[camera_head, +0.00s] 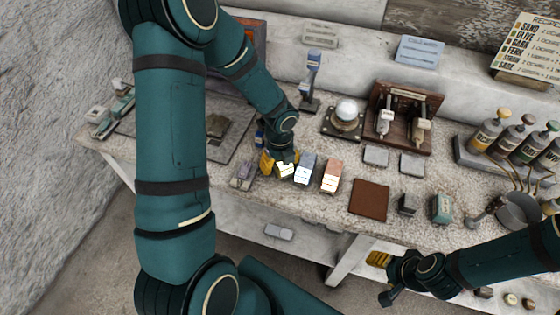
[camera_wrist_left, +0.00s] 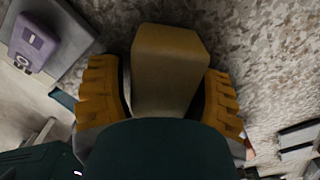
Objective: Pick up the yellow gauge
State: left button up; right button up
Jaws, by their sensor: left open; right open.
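The yellow gauge (camera_wrist_left: 168,65) is a small yellowish block on the speckled worktop. In the left wrist view it stands between the two orange finger pads of my left gripper (camera_wrist_left: 160,100), which is open around it. In the head view my left gripper (camera_head: 276,163) reaches down at the front of the table, and the gauge (camera_head: 286,171) shows partly beside its fingers. Whether the pads touch it is unclear. My right gripper (camera_head: 383,277) is open and empty, out in front of the table at the lower right.
A purple block (camera_head: 242,175) stands left of the gauge; a blue-grey block (camera_head: 305,167) and an orange-pink block (camera_head: 331,176) stand close on its right. A brown mat (camera_head: 369,199) lies further right. Bottles (camera_head: 490,130) and a metal pot (camera_head: 518,210) occupy the right end.

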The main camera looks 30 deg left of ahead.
pick_arm(q)
jog(key=c, duration=1.1)
jog(key=shift+o, duration=0.2)
notch_tip(320, 180, up, 11)
jog(key=p, duration=0.2)
jog(key=shift+f+p, duration=0.2)
jog(key=shift+p, duration=0.2)
jog(key=o, duration=0.5)
jog(key=c, duration=0.3)
jog(key=shift+c, duration=0.2)
